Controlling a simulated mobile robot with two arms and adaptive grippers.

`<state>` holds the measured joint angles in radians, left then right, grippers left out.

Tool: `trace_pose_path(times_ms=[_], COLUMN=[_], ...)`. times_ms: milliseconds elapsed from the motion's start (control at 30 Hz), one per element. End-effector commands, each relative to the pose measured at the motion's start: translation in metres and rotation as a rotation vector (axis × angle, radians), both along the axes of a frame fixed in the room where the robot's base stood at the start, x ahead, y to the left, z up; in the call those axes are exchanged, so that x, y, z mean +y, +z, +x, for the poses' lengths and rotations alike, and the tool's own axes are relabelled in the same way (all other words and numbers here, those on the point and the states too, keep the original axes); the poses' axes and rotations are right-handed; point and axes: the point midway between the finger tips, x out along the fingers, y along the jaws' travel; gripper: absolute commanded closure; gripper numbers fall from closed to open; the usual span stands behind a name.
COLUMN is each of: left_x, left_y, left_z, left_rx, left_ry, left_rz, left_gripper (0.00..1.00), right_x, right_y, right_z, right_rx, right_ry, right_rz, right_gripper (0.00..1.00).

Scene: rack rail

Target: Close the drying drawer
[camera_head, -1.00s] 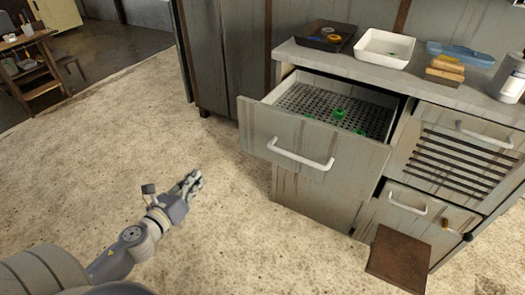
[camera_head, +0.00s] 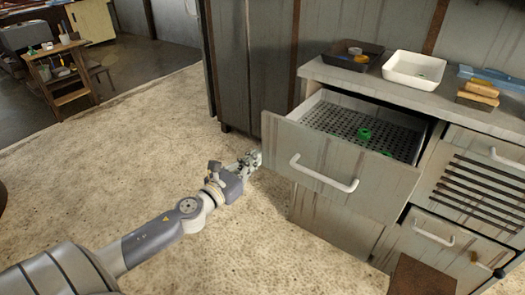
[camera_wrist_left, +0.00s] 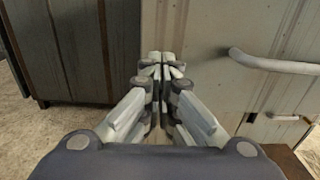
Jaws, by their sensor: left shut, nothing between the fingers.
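The drying drawer (camera_head: 330,170) is pulled out of the cabinet, with a white bar handle (camera_head: 322,175) on its grey front and a perforated tray (camera_head: 365,128) inside holding green pieces. My left gripper (camera_head: 254,158) is shut and empty, near the left edge of the drawer front in the head view. In the left wrist view the shut fingertips (camera_wrist_left: 161,58) overlap the left part of the drawer front (camera_wrist_left: 205,50), with the handle (camera_wrist_left: 275,64) to their right. I cannot tell whether they touch it. My right gripper is not in view.
The counter (camera_head: 400,88) above holds a dark tray (camera_head: 352,56), a white tray (camera_head: 414,66) and wooden blocks (camera_head: 480,92). A tall grey cabinet (camera_head: 235,70) stands to the left of the drawer. A brown panel (camera_head: 420,276) sits low at the right.

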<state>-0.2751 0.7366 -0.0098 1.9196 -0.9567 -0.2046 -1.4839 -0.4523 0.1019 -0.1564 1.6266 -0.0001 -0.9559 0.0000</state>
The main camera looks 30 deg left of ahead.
Motion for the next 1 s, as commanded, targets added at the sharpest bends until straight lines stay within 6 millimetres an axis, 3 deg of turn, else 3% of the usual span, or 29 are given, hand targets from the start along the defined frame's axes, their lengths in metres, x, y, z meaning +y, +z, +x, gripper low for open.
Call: trace_pose_path(times_ms=[200, 400, 1000], left_x=[-0.001, -0.001, -0.002], left_y=[0.001, 0.000, 0.000], left_z=[0.030, 0.044, 0.050], left_rx=[-0.002, 0.000, 0.000], left_ry=[0.001, 0.001, 0.001], left_rz=[0.000, -0.001, -0.001], left_gripper=[1.00, 1.00, 1.00], right_x=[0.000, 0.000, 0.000], right_y=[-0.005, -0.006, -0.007], right_z=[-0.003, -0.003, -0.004], right_rx=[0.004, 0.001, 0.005], right_ry=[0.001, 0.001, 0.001], right_rz=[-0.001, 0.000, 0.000], right_gripper=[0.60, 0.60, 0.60])
